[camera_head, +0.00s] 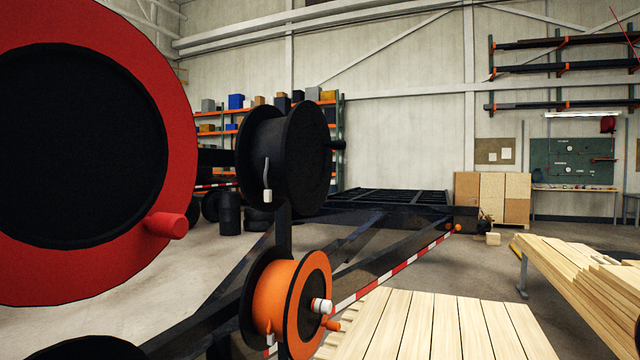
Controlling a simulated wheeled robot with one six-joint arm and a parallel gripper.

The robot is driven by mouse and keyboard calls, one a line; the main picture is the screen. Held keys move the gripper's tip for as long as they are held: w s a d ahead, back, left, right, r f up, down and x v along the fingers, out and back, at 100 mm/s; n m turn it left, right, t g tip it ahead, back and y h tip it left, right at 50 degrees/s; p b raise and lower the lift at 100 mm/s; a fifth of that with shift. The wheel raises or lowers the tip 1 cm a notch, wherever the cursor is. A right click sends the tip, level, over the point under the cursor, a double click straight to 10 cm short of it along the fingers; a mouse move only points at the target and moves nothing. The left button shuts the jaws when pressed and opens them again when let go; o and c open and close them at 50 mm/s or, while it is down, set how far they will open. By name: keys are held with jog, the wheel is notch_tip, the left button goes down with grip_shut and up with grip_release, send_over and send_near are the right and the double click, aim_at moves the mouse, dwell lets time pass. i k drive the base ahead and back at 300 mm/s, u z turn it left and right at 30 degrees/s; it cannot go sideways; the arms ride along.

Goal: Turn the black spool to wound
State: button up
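The black spool (303,155) is mounted on a dark upright post, left of the picture's middle. Its two flanges are upright, with a dark core between them. A grey cable end with a white plug (267,194) hangs down from the spool. How much cable is on the core is hard to tell. My gripper is not in this view.
A large red spool (182,130) with a red peg fills the left foreground. An orange spool (275,295) sits below the black one. A trailer frame (385,212) extends behind. Wooden planks (440,325) lie at front right. Open floor (480,265) shows beyond them.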

aim_at(299, 146)
jog(key=z, duration=0.45)
jog(key=i, duration=2.25)
jog(key=u, duration=0.6)
